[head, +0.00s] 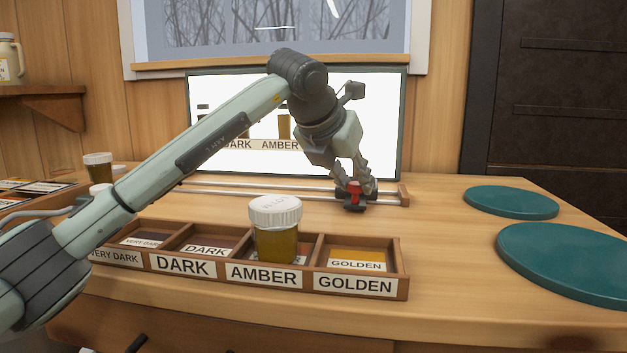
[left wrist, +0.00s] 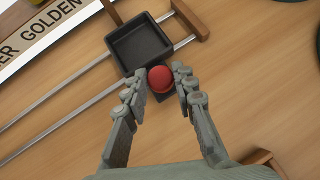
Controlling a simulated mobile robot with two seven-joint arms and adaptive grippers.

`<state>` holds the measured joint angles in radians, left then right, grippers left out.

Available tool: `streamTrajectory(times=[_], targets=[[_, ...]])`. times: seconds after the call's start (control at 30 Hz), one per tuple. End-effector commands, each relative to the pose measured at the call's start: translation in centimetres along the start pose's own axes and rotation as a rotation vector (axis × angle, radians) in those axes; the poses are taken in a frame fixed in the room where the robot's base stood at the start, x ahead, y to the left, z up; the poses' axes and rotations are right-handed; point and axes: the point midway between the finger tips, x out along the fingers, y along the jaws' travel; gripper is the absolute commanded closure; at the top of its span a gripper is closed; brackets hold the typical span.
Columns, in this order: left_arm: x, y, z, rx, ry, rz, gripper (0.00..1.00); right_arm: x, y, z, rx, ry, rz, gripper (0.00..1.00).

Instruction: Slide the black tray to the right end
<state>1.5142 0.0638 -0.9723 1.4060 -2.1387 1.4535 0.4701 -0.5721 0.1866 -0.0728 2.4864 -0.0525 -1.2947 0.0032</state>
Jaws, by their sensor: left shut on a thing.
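The black tray (head: 353,205) rides on two metal rails near their right end, beside the wooden end block (head: 403,195). A red knob (left wrist: 160,79) sticks up at the tray's near side. My left gripper (head: 355,184) comes down from above with its fingers on both sides of this knob and is shut on it. My right gripper is not in view.
A wooden rack (head: 400,283) labelled VERY DARK, DARK, AMBER and GOLDEN stands in front. A white-capped amber jar (head: 275,235) is in its AMBER compartment. A lit white panel (head: 225,95) stands behind the rails. Two teal discs (head: 510,201) lie at right.

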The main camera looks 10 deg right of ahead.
Motion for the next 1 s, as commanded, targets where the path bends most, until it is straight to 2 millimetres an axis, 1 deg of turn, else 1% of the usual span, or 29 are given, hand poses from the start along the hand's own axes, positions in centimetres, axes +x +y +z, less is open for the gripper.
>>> streamTrajectory(times=[0.03,0.2,0.33,0.67,0.7,0.83,1.0], targets=[[0.2,-1.0,0.4,0.003,-0.003,-0.001,1.00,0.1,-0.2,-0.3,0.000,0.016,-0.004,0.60],[0.7,-2.7,0.9,0.001,-0.004,-0.001,1.00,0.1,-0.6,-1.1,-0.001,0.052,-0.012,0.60],[0.8,-3.1,1.1,-0.001,-0.004,-0.001,1.00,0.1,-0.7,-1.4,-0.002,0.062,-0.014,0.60],[0.8,-3.4,1.1,0.000,-0.006,-0.005,1.00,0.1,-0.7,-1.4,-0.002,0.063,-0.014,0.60],[0.8,-3.4,1.1,0.001,-0.007,-0.005,0.70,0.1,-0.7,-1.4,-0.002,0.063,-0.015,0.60],[0.8,-3.4,1.1,0.001,-0.005,-0.004,0.54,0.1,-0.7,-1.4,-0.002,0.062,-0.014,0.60],[0.9,-3.3,1.1,0.000,-0.003,-0.002,0.54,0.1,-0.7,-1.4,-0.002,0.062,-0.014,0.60]])
